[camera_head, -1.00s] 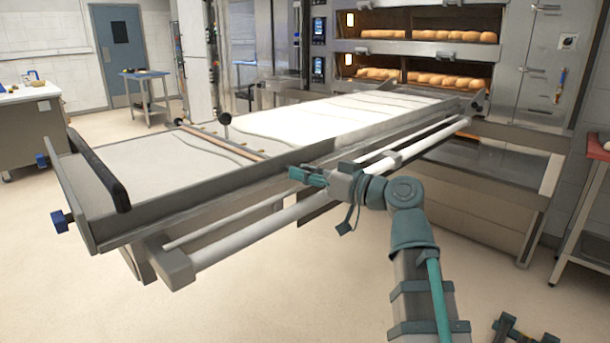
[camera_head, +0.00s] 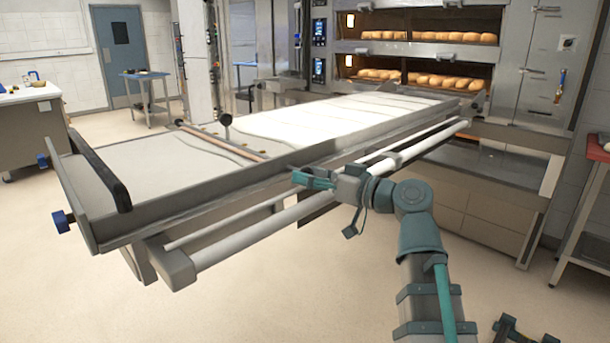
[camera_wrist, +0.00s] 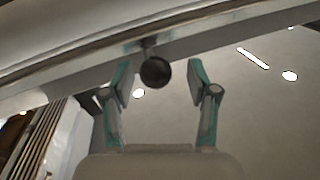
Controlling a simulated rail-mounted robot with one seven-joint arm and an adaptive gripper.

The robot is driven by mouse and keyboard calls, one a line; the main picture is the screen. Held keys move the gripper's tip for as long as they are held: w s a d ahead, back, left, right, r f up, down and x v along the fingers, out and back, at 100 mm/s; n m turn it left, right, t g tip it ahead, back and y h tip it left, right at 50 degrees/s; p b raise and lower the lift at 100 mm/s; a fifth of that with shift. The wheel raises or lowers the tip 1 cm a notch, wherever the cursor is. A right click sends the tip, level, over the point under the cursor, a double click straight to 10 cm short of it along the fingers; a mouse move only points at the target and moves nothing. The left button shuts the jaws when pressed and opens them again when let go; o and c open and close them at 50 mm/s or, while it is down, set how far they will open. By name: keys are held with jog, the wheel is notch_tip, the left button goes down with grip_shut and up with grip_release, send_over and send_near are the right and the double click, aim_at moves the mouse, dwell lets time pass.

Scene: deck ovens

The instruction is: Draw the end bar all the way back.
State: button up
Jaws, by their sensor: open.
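A thin brown bar (camera_head: 222,143) lies across the pale belt of the long loader (camera_head: 180,212), toward its left end. A black ball (camera_head: 226,119) on a stem stands close to this bar. My gripper (camera_head: 298,177) is at the near long side of the loader, a little right of the bar's near end. In the wrist view my gripper's two teal fingers (camera_wrist: 160,70) are open, with a black ball knob (camera_wrist: 155,72) between them, on a short stem from a metal edge. I cannot tell whether either finger touches it.
A black handle (camera_head: 99,172) and a blue knob (camera_head: 62,222) are at the loader's left end. A white rail (camera_head: 240,238) runs along its near side. The oven (camera_head: 430,20) with loaves stands at the far end. The floor at front left is clear.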

jog(key=v, duration=1)
jog(key=shift+s+d, duration=0.15)
jog(key=shift+d, duration=0.05)
